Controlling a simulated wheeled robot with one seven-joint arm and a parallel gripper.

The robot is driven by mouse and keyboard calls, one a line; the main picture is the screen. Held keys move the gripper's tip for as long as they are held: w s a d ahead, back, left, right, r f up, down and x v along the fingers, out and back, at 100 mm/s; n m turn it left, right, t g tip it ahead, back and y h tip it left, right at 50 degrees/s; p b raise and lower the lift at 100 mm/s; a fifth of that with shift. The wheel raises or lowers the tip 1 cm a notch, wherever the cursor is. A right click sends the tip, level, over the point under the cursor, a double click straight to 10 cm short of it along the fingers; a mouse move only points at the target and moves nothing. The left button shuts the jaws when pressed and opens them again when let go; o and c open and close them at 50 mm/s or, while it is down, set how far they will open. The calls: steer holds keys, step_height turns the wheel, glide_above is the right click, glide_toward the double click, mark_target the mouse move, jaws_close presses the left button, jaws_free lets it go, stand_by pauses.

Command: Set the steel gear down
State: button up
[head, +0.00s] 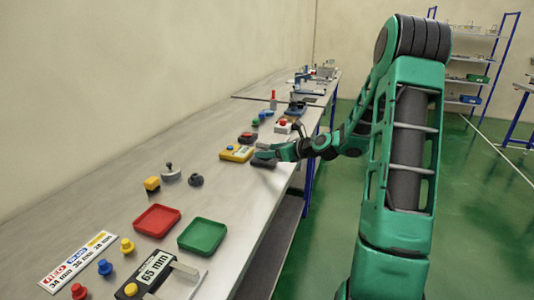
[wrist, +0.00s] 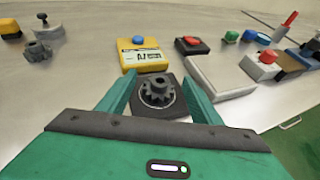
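A dark grey steel gear (wrist: 157,91) lies flat between my gripper's two green fingers in the wrist view. Under it is a dark square pad (wrist: 179,108), which also shows beneath my gripper in the head view (head: 264,163). The gear appears to rest on the pad. My gripper (wrist: 158,80) is open around the gear, with a narrow gap showing on each side. In the head view my gripper (head: 272,152) is low over the bench edge and the gear cannot be made out there.
A yellow box with a display (wrist: 143,58) stands just beyond the pad. A grey plate (wrist: 222,80) lies to its right. Another dark gear-like part (wrist: 38,51) is at the left. Red (head: 157,220) and green (head: 202,237) trays sit nearer on the bench.

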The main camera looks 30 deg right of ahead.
steer(key=shift+r, duration=0.15)
steer(key=v, duration=1.1)
steer(key=shift+s+d, duration=0.1)
steer(key=shift+s, duration=0.35)
steer(key=s+a+n+g, duration=0.1)
steer(key=s+a+f+n, duration=0.1)
steer(key=a+n, duration=0.1)
steer(key=a+f+n+g, duration=0.1)
steer(key=n, duration=0.1)
steer(key=shift+s+a+f+g, duration=0.1)
steer(key=shift+s+a+g, duration=0.1)
steer(key=shift+s+g, duration=0.15)
steer(key=s+a+n+g+h, duration=0.1)
steer(key=s+a+n+g, duration=0.1)
steer(key=s+n, duration=0.5)
steer(key=s+a+n+g+h, duration=0.1)
steer(key=s+n+g, duration=0.3)
steer(key=s, duration=1)
steer(key=s+a+n+g+h, duration=0.1)
steer(key=s+a+n+g, duration=0.3)
steer(key=s+n, duration=0.6)
steer(key=shift+s, duration=0.65)
